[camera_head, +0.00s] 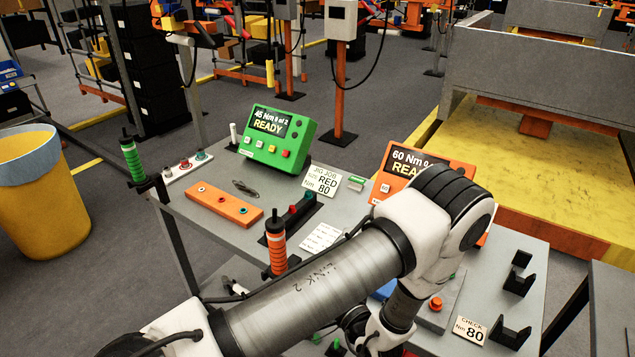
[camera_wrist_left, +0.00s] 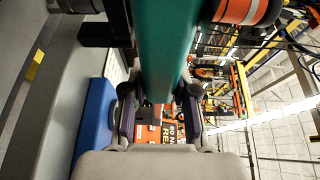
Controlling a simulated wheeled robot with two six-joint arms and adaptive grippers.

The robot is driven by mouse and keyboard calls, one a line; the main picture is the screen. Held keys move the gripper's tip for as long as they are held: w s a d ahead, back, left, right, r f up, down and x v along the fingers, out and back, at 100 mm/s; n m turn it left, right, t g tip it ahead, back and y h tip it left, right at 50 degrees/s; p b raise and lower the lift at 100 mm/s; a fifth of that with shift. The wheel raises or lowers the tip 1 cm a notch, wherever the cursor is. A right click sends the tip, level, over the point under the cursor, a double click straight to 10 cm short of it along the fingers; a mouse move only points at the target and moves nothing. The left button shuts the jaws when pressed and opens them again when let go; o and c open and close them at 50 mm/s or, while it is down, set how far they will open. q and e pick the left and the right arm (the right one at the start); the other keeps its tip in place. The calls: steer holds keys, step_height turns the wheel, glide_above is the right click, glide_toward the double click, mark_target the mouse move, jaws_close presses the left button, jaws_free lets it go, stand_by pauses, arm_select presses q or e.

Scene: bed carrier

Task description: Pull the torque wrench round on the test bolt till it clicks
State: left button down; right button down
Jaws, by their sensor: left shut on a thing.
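My left gripper (camera_wrist_left: 158,108) is shut on a thick teal-green bar, which I take for the torque wrench (camera_wrist_left: 160,45). The bar runs up out of the left wrist view, so its head and far end are not seen. In the head view my left arm crosses the bench and hides the gripper's hold and the wrench. A "CHECK Nm 80" card (camera_head: 469,330) lies near the bench's front right. The test bolt is not clearly visible in either view. My right gripper is not in view.
An orange-banded upright tool (camera_head: 276,241) stands left of my arm. Black cradles (camera_head: 518,281) stand at right.

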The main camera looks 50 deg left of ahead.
arm_select(q)
steer(key=shift+f+b, duration=0.6)
steer(key=shift+f, duration=0.3)
stand_by(1.2)
steer(key=shift+s+a+m+t, duration=0.1)
steer(key=shift+a+m+t, duration=0.5)
steer(key=shift+a+t, duration=0.4)
stand_by(0.4)
steer(key=shift+d, duration=0.25)
steer(key=shift+d+n+g, duration=0.4)
steer(key=shift+d+g, duration=0.1)
steer(key=shift+g, duration=0.2)
steer(key=shift+r, duration=0.2)
steer(key=shift+r+p, duration=2.5)
steer(key=shift+r, duration=0.4)
steer(key=shift+f, duration=0.1)
